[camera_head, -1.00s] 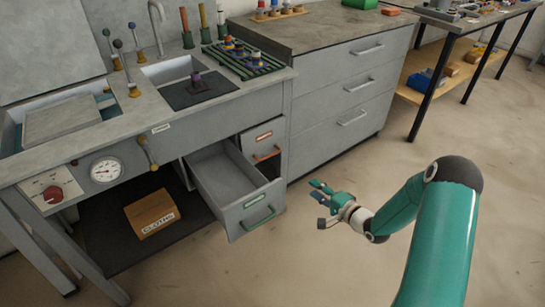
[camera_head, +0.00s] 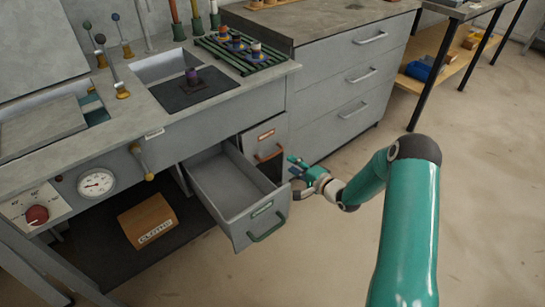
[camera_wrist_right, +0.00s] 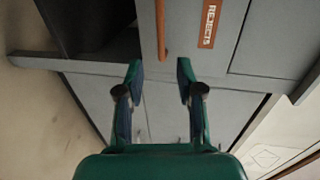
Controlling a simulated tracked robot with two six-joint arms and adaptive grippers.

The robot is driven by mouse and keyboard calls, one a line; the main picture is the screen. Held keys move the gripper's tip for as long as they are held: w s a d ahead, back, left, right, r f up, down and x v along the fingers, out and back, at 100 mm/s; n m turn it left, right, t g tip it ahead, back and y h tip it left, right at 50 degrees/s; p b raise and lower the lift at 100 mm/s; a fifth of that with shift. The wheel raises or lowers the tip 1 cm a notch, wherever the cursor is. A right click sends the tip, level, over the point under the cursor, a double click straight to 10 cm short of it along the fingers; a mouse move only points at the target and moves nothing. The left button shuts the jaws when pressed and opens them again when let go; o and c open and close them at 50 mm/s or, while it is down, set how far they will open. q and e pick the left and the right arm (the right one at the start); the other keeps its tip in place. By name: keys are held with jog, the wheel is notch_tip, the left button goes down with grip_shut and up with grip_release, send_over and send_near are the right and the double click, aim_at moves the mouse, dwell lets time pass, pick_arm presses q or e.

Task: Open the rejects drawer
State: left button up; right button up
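The rejects drawer (camera_head: 256,142) is shut in the bench front, with an orange label and an orange bar handle (camera_head: 270,156). In the right wrist view its label (camera_wrist_right: 209,24) reads REJECTS, and the handle (camera_wrist_right: 162,30) lies beyond the fingertips, in line with the gap between them. My right gripper (camera_head: 294,170) is open and empty, just right of the handle in the head view. The gripper also shows in the right wrist view (camera_wrist_right: 160,75), with its fingers apart and not around the handle. My left gripper is not in view.
A drawer with a green handle (camera_head: 266,229) stands pulled out below the rejects drawer, close to my right gripper. A grey cabinet (camera_head: 335,75) stands to the right. A cardboard box (camera_head: 148,220) sits under the bench.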

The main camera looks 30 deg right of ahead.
aim_at(276, 154)
jog(key=b+x, duration=0.1)
jog(key=x, duration=0.9)
jog(key=shift+w+d+f+b, duration=0.1)
jog(key=shift+d+b, duration=0.05)
jog(key=shift+b, duration=0.2)
grip_shut()
